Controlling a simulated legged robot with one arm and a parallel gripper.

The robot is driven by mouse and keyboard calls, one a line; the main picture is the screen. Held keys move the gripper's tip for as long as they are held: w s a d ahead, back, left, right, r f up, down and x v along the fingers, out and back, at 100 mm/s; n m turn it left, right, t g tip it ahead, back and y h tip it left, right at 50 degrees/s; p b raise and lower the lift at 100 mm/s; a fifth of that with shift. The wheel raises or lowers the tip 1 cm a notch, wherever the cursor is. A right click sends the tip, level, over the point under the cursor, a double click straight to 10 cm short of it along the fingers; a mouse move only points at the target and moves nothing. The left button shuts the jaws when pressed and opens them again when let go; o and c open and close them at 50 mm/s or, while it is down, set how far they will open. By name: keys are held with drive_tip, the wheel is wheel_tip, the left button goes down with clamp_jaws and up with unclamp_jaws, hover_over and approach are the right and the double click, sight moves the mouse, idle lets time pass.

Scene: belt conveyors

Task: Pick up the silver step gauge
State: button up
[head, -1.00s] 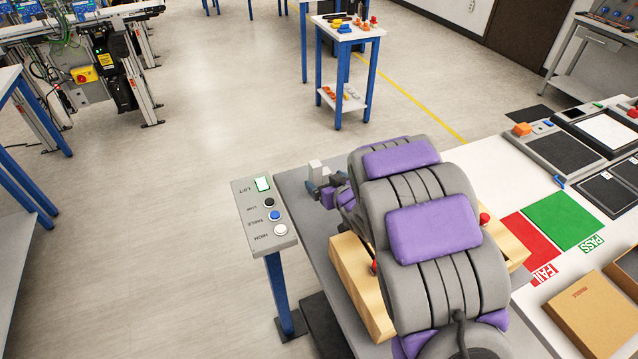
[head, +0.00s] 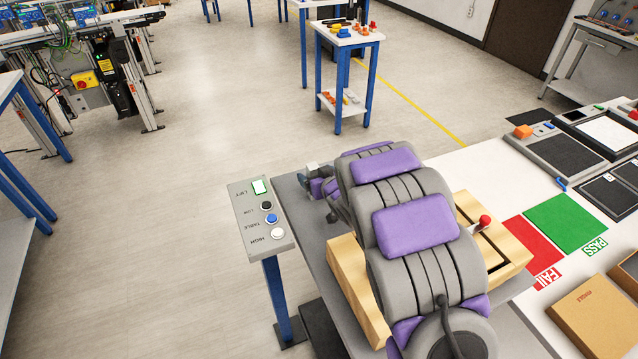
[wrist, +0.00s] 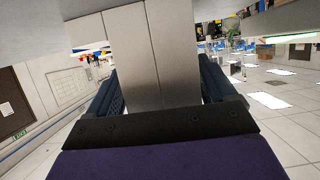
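The silver step gauge (wrist: 150,50) fills the middle of the wrist view as a smooth grey block with a vertical edge down it. My gripper's dark ribbed fingers (wrist: 160,88) stand on both sides of it and appear shut on it. In the head view, my gripper (head: 322,184) is beyond my grey and purple arm, near the left edge of the grey table. A small silver part of the gauge (head: 312,168) shows at its tip. My arm hides most of the gauge and the gripper there.
A button post (head: 262,222) stands left of the table. A wooden fixture (head: 490,240) with a red knob (head: 485,220) lies under and beside my arm. Green (head: 567,222) and red (head: 530,248) mats and a cardboard box (head: 595,318) are at right. Open floor lies left.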

drive_tip(key=shift+a, duration=0.25)
drive_tip(key=c, duration=0.7)
drive_tip(key=shift+f, duration=0.1)
drive_tip(key=c, duration=0.4)
drive_tip(key=shift+o, duration=0.2)
